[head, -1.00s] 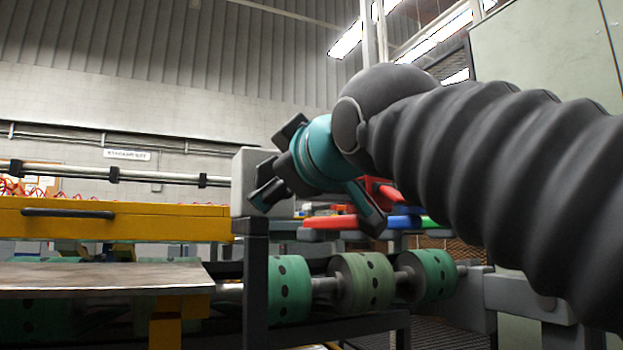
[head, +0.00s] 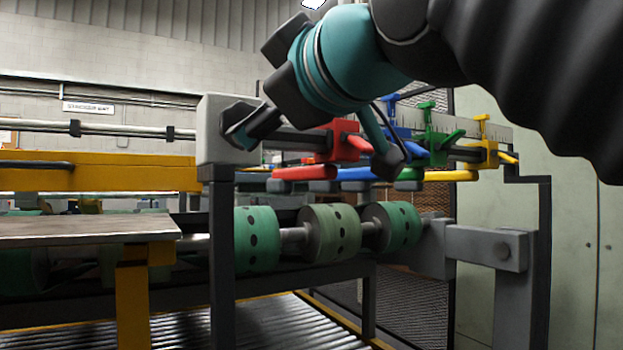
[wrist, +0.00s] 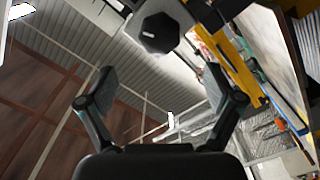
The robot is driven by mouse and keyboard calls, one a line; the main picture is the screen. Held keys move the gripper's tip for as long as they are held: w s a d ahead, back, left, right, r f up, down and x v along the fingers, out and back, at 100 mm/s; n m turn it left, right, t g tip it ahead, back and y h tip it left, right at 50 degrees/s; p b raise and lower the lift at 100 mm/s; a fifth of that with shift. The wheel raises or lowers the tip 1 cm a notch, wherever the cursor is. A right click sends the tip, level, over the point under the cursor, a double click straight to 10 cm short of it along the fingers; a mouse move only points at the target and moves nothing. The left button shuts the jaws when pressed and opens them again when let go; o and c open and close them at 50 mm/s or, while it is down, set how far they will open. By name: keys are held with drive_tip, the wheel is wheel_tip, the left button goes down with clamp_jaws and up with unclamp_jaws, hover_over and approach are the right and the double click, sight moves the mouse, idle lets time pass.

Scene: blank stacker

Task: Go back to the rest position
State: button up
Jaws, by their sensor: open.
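My gripper (head: 318,150) is teal and black and hangs in front of the machine's grey end block in the head view. Its fingers are spread apart and I see nothing between them. In the wrist view my gripper (wrist: 160,100) also shows open, its two dark fingers wide apart. Behind it they face the ceiling and wall, with a dark knob-like part at the top. My dark ribbed arm fills the upper right of the head view.
A grey block (head: 222,128) on a post stands close to my gripper. Red (head: 330,147), blue, green and yellow clamps line a ruled rail behind it. Green rollers (head: 330,232) lie below. A metal plate (head: 80,229) is at left. A roller conveyor (head: 260,322) runs underneath.

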wheel_tip(320, 180, down, 28)
drive_tip(key=w+d+m+g+h, duration=0.2)
drive_tip(key=w+m+g+h, duration=0.1)
drive_tip(key=m+g+h, duration=0.25)
drive_tip(key=s+d+f+m+g+h+p, duration=0.2)
drive_tip(key=s+d+f+m, duration=0.2)
drive_tip(key=d+f, duration=0.5)
drive_tip(key=s+d+f+m+g+h+p, duration=0.2)
drive_tip(key=s+d+f+m, duration=0.2)
drive_tip(key=d+f, duration=0.6)
drive_tip(key=shift+s+d+f+m, duration=0.3)
drive_tip(key=shift+f+m, duration=0.75)
drive_tip(key=shift+f, duration=0.55)
